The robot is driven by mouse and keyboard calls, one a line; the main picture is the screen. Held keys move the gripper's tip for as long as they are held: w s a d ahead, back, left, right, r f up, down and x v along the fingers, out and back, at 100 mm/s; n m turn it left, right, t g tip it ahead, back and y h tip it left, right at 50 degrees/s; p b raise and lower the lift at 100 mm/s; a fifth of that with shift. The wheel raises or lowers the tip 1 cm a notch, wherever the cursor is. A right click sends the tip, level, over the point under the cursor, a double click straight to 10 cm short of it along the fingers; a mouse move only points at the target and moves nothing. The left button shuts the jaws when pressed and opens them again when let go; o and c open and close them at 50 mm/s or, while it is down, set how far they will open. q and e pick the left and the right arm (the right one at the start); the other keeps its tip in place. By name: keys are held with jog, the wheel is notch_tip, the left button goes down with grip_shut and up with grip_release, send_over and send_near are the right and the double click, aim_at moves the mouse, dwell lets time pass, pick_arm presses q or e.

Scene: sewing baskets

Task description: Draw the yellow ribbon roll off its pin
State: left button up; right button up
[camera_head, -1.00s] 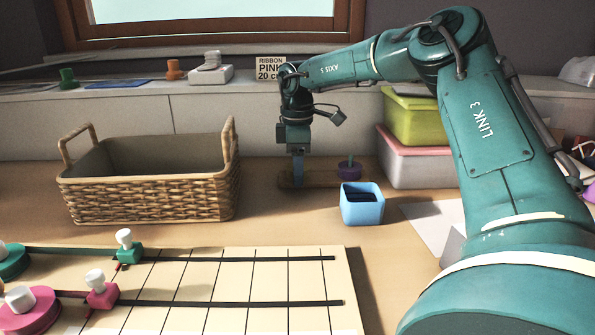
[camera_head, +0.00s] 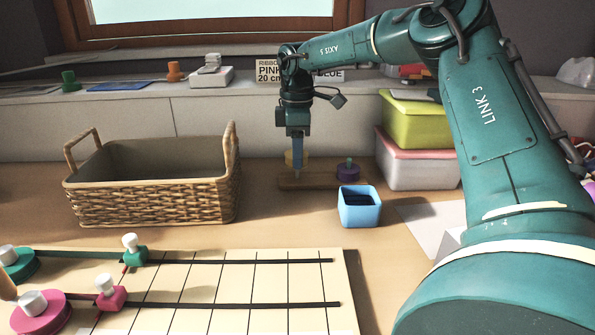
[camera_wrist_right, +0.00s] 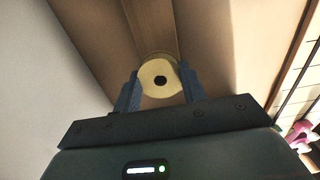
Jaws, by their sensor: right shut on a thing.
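The yellow ribbon roll (camera_wrist_right: 147,76) sits between the two fingers of my right gripper (camera_wrist_right: 160,92) in the right wrist view, with a dark hole in its middle. In the head view the right gripper (camera_head: 297,172) points down and is shut on the roll (camera_head: 288,159), which is partly hidden behind the fingers. The roll is above the left end of a low wooden stand (camera_head: 318,183). I cannot tell how much of its pin is still inside it. My left gripper is not in view.
A blue square cup (camera_head: 360,212) stands just in front of the stand. A wicker basket (camera_head: 150,200) is to the left, and stacked boxes (camera_head: 415,168) are to the right.

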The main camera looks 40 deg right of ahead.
jog(key=shift+r, duration=0.35)
jog(key=shift+r+p, duration=1.7)
jog(key=shift+r, duration=0.3)
jog(key=shift+f, duration=0.1)
jog(key=shift+s+a, duration=0.1)
